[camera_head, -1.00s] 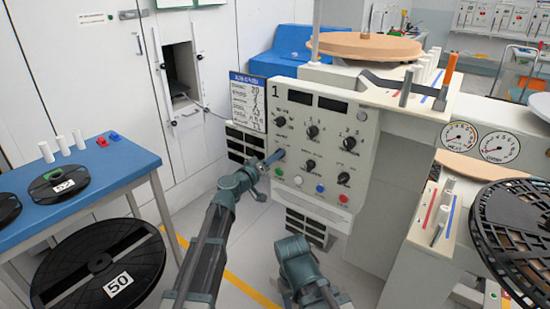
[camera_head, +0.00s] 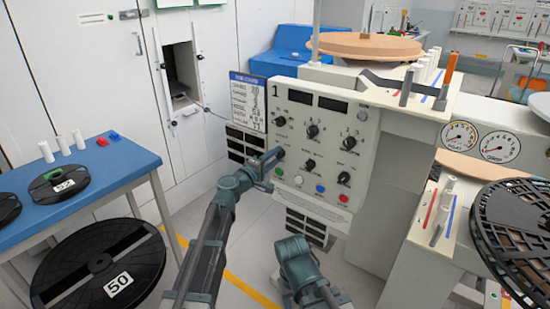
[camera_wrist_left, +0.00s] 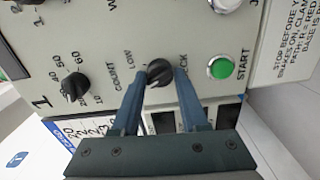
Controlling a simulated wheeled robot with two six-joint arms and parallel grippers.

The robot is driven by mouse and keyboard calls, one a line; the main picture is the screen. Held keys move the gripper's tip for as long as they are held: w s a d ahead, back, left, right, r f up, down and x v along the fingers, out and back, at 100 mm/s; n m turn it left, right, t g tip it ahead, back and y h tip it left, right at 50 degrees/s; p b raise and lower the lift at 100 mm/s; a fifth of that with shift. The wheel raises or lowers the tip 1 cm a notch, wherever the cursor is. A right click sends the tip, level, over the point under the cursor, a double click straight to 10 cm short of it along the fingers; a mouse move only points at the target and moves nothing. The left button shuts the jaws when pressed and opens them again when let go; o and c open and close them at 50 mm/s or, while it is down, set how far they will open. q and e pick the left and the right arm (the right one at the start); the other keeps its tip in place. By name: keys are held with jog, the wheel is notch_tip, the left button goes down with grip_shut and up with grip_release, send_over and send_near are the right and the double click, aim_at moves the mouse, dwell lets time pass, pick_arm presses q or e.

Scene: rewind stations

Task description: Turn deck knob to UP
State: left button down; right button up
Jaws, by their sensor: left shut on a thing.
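The deck knob (camera_head: 279,153) is a black pointer knob on the lower left of the light control panel. In the left wrist view the knob (camera_wrist_left: 159,72) sits between the two blue fingers of my left gripper (camera_wrist_left: 163,77). That gripper is shut on it; in the head view the gripper (camera_head: 271,161) is at the panel face. A label ending in "CK" is beside the knob, partly hidden by a finger. The knob's pointer direction is hard to read. Of my right arm, only a link shows at the bottom centre; its gripper cannot be seen.
A green START button (camera_wrist_left: 221,67) is close to one finger. Another black knob (camera_wrist_left: 74,86) with numbers is on the other side. The panel (camera_head: 322,103) also carries several knobs and buttons. A blue table (camera_head: 125,164) with reels stands at the left.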

pick_arm(q)
jog(key=shift+n, duration=0.4)
jog(key=shift+c, duration=2.2)
grip_release()
jog(key=v, duration=1.4)
jog(key=shift+w, duration=0.1)
